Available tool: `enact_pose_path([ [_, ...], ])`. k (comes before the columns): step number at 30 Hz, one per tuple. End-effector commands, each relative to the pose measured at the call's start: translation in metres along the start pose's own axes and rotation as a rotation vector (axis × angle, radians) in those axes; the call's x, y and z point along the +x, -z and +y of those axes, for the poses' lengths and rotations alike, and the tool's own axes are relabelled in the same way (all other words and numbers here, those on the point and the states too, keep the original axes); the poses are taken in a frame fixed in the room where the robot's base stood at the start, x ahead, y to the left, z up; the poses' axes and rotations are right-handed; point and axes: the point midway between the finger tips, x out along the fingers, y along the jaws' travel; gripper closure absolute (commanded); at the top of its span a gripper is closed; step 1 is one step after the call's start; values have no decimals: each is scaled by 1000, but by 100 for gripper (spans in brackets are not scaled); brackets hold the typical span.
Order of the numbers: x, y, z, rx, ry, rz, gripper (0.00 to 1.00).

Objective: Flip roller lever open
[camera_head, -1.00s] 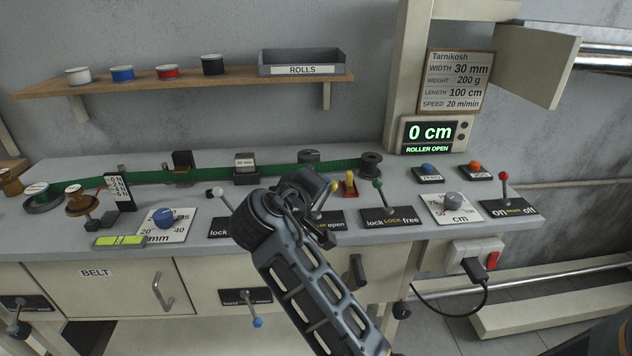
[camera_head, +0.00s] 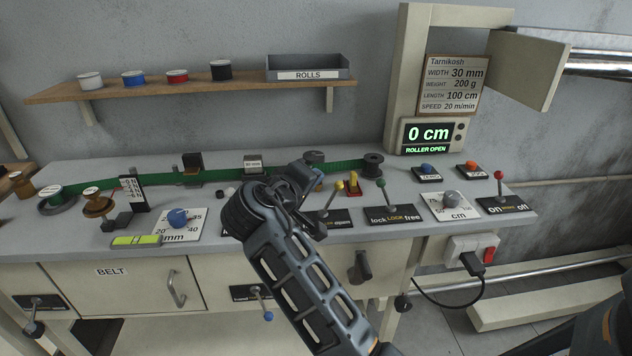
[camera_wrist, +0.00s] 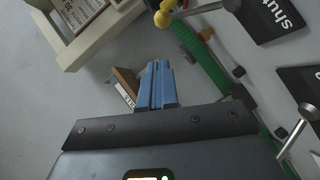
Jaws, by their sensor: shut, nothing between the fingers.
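The roller lever has a yellow knob (camera_head: 338,186) on a metal stem, on a black label plate (camera_head: 340,223) whose visible word is "open". The stem leans right, toward that word. In the wrist view the yellow knob (camera_wrist: 162,18) is at the top, with a black plate reading "shut" (camera_wrist: 275,15) to its right. The display (camera_head: 429,138) reads "0 cm" and "ROLLER OPEN". My gripper (camera_head: 318,178) is just left of the knob, apart from it as far as I can tell. Its blue fingers (camera_wrist: 157,75) are shut and empty. My wrist hides part of the plate.
A green belt (camera_head: 220,173) runs along the bench. A blue dial (camera_head: 178,217) is at left. Above is a shelf (camera_head: 190,84) with spools and a tray.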

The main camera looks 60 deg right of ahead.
Motion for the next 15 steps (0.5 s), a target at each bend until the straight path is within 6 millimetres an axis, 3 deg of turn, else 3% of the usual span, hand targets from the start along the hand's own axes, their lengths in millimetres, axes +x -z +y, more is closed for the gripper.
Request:
enact_pose_path([
  [9,-59,0,-1,0,3,9,100],
  [15,-87,-1,1,0,2,6,100],
])
